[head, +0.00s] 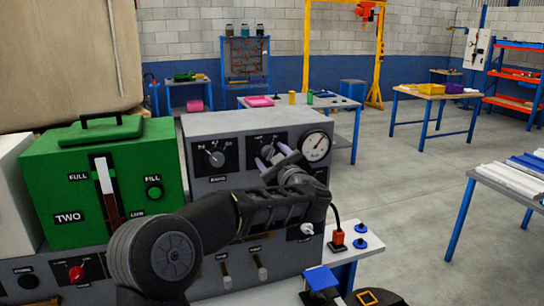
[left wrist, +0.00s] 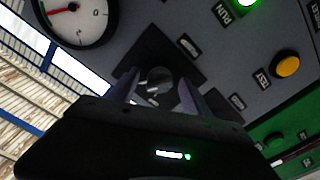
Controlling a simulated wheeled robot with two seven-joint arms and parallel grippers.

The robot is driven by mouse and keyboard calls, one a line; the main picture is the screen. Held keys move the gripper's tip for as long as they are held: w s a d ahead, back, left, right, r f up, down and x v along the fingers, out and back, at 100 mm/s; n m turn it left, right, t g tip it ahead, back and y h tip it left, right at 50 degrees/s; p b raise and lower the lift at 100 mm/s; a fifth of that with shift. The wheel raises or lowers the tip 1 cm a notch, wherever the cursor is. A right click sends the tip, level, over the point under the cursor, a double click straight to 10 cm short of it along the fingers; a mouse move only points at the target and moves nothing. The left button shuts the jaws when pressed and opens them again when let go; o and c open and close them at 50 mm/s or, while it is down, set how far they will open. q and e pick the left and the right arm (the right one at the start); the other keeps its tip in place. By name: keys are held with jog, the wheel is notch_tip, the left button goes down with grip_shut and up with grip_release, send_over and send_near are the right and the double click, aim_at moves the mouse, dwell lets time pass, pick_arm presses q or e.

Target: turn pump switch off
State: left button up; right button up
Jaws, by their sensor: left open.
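The grey control panel (head: 240,125) carries two rotary knobs on black plates. The left knob (head: 216,158) has a pale pointer. The right knob (head: 267,150), beside the gauge, is partly hidden by my left gripper (head: 274,157). In the left wrist view, my open left gripper (left wrist: 160,92) has its fingers on either side of a dark round knob (left wrist: 158,78) on a black plate; contact cannot be told. Toggle switches (head: 261,267) sit low on the panel. Their labels are too small to read, so which control is the pump switch is unclear.
A round gauge (head: 315,146) is right of the knobs. A green box (head: 70,180) with a handle stands left of the panel. Floor beyond is open.

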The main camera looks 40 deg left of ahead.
pick_arm(q)
grip_shut()
dwell(0.4)
jog(key=shift+r+n+b, duration=0.1)
jog(key=shift+n+b, duration=5.2)
jog(key=shift+n, duration=0.7)
